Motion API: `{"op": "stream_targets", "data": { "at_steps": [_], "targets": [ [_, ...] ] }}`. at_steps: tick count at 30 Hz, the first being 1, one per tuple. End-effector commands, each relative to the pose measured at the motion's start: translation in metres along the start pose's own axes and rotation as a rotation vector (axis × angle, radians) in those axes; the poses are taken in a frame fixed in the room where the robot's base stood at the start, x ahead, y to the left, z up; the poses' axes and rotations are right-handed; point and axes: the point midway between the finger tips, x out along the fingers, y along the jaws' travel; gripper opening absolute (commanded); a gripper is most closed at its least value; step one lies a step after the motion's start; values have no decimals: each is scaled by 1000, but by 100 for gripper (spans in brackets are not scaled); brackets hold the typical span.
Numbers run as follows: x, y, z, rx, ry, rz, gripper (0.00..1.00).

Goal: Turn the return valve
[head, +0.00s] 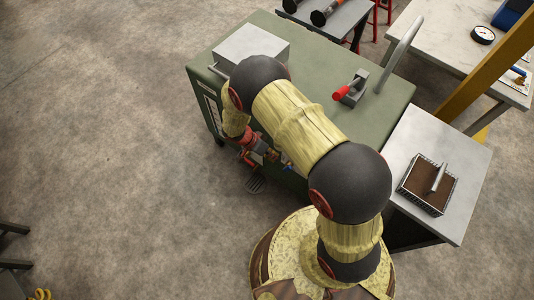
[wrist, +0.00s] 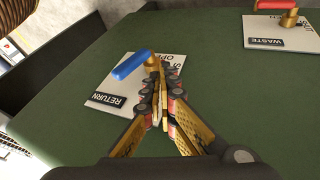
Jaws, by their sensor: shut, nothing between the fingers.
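The return valve has a blue lever (wrist: 132,65) on a brass stem and sits on a white plate (wrist: 105,98) marked RETURN on the green panel. The lever points to the left and slightly down in the wrist view. My gripper (wrist: 158,85) is shut and empty, with its fingertips right of the lever, in front of the brass stem. The fingers hide part of the stem and plate lettering. I cannot tell whether they touch the valve. In the head view my gripper (head: 256,150) is low at the front side of the green cabinet, mostly hidden by my arm.
A second valve with a red lever (wrist: 278,4) on a plate marked WASTE (wrist: 280,35) is at the upper right. The green cabinet (head: 375,125) carries a grey box (head: 252,42) and a red-handled lever (head: 341,93). A side table (head: 455,155) holds a tray.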

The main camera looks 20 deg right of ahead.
Motion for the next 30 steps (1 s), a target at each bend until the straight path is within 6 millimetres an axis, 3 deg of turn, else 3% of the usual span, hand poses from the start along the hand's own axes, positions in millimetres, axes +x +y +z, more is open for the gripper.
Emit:
{"op": "stream_targets", "data": {
  "at_steps": [3,10,30],
  "targets": [
    [11,15,2,0,0,2,0],
    [21,28,4,0,1,1,0],
    [20,28,6,0,1,0,0]
  ]
}}
